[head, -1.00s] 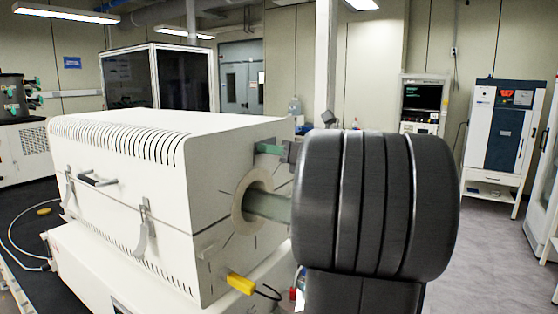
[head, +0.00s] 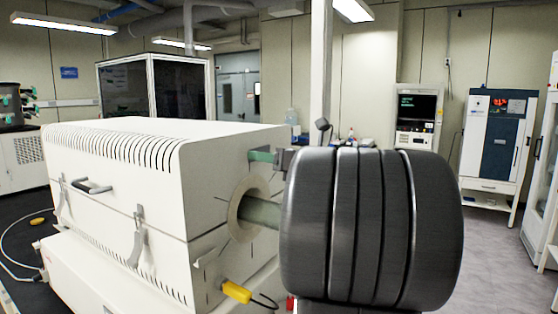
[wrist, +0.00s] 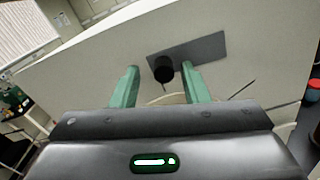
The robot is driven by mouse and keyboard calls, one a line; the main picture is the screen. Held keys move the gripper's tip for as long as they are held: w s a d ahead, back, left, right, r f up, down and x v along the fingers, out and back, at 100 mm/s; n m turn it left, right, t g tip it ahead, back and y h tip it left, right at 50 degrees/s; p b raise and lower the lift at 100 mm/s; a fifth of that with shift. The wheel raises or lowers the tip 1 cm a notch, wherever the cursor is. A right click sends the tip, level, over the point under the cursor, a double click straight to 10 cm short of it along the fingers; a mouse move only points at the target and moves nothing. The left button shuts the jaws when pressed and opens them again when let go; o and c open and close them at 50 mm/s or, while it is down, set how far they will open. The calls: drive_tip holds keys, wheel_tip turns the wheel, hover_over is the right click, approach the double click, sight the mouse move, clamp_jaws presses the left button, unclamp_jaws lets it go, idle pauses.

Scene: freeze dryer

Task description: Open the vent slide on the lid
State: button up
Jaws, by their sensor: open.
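The vent slide is a flat dark grey plate (wrist: 205,50) on the pale end face of the lid, seen in the wrist view. A round black knob (wrist: 163,69) stands out near the plate's left end. My gripper (wrist: 160,68) is open, with one green finger on each side of the knob and small gaps visible. I cannot tell how deep the fingers reach around it. In the head view, the lid (head: 110,160) is the upper half of a white box. My gripper (head: 262,156) is at its right end face, and my arm hides part of that face.
A round collar (head: 246,212) with a greenish tube sits below my gripper on the end face. A yellow plug (head: 236,291) with a dark cable is lower down. A handle (head: 92,187) and latches are on the box's long side. Open floor lies at the right.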

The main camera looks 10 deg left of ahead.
drive_tip(key=b+v, duration=0.3)
drive_tip(key=v, duration=1)
drive_tip(key=shift+d, duration=0.3)
drive_tip(key=shift+s, duration=0.1)
drive_tip(key=p+x, duration=0.3)
drive_tip(key=x, duration=1.1)
